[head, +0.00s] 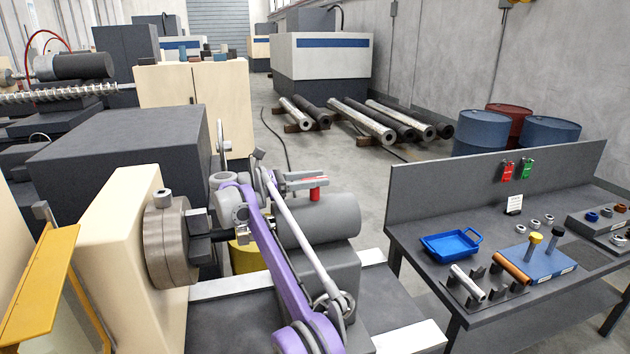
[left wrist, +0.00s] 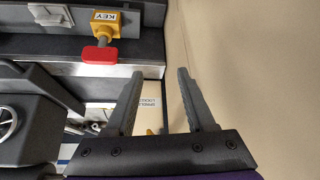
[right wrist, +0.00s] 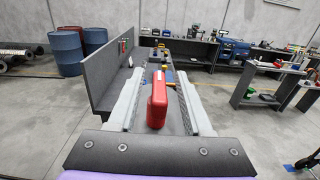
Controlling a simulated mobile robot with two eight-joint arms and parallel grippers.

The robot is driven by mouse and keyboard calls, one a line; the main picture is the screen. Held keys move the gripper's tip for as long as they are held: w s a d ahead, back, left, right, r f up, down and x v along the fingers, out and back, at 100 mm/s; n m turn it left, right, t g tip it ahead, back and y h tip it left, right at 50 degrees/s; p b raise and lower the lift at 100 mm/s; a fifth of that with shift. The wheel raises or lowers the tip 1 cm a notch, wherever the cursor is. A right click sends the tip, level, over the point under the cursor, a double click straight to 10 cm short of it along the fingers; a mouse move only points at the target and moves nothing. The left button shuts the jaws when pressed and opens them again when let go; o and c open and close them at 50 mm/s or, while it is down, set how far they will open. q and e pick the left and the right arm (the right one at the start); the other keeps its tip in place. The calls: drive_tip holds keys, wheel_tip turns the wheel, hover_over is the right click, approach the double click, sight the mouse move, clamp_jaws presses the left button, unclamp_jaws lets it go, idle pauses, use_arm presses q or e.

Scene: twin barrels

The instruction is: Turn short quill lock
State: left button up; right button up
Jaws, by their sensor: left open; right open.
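The short quill lock shows as a red handle (head: 315,191) above the grey tailstock cylinder (head: 335,222). My right gripper (head: 306,181) is open at this handle. In the right wrist view, the red handle (right wrist: 158,100) stands between the two open fingers (right wrist: 156,73), with a gap visible on either side. My left gripper (left wrist: 160,73) is open, with nothing between its fingers. It is near a cream machine wall (left wrist: 240,60). In the head view, I cannot clearly pick out its fingertips. How the handle joins the tailstock is hidden by my arm.
A steel chuck (head: 165,245) is left of the tailstock. The left wrist view shows a red handle (left wrist: 100,55) under a yellow KEY block (left wrist: 105,24). A dark bench (head: 420,262) with a blue tray (head: 450,243) stands right.

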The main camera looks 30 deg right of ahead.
drive_tip(key=shift+w+r+n+t, duration=0.15)
drive_tip(key=shift+n+t, duration=0.25)
drive_tip(key=shift+t, duration=0.2)
